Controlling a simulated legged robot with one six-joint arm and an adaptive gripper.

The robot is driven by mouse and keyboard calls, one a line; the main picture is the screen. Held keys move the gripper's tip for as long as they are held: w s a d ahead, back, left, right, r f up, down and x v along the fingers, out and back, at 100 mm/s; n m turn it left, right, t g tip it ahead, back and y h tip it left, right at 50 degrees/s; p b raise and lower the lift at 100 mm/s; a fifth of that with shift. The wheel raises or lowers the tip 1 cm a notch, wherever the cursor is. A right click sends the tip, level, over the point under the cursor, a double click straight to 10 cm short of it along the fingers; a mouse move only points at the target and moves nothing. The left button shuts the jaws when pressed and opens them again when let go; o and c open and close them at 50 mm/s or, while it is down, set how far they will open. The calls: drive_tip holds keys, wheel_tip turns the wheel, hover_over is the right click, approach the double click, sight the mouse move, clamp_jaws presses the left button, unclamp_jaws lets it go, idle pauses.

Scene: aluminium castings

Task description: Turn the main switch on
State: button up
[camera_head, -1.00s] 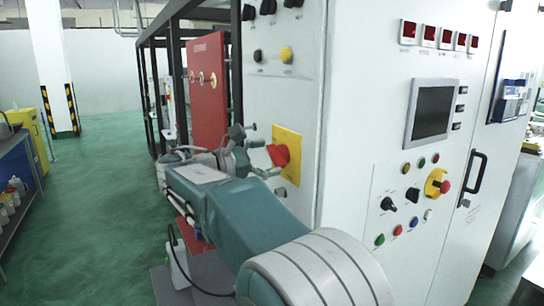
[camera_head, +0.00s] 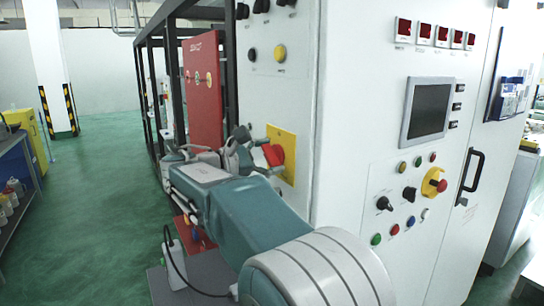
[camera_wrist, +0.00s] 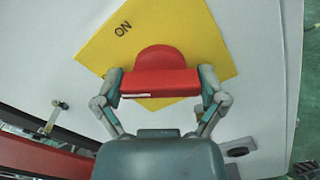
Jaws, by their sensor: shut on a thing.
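The main switch is a red rotary handle (camera_wrist: 160,82) on a yellow plate (camera_wrist: 190,35) in the wrist view. The plate looks tilted there, with the word ON near its upper left. My gripper (camera_wrist: 161,84) has one finger at each end of the handle's bar and is shut on it. In the head view the red handle (camera_head: 273,155) stands out from the yellow plate (camera_head: 287,150) on the cabinet's narrow left face. My gripper (camera_head: 258,157) is at the handle, partly hidden by its own links.
The white cabinet (camera_head: 350,150) carries a screen (camera_head: 428,110), several buttons and a red emergency stop (camera_head: 441,186) on its right face. A red panel (camera_head: 205,90) and a black frame stand behind my arm. Green floor (camera_head: 100,200) is open at left.

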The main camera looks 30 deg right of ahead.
drive_tip(key=m, duration=0.5)
drive_tip(key=shift+a+f+m, duration=0.1)
drive_tip(key=shift+m, duration=0.3)
drive_tip(key=m, duration=0.4)
drive_tip(key=shift+f+m, duration=0.2)
drive_tip(key=shift+m, duration=0.5)
drive_tip(key=o, duration=0.8)
drive_tip(key=shift+s, duration=0.1)
drive_tip(key=shift+a, duration=0.1)
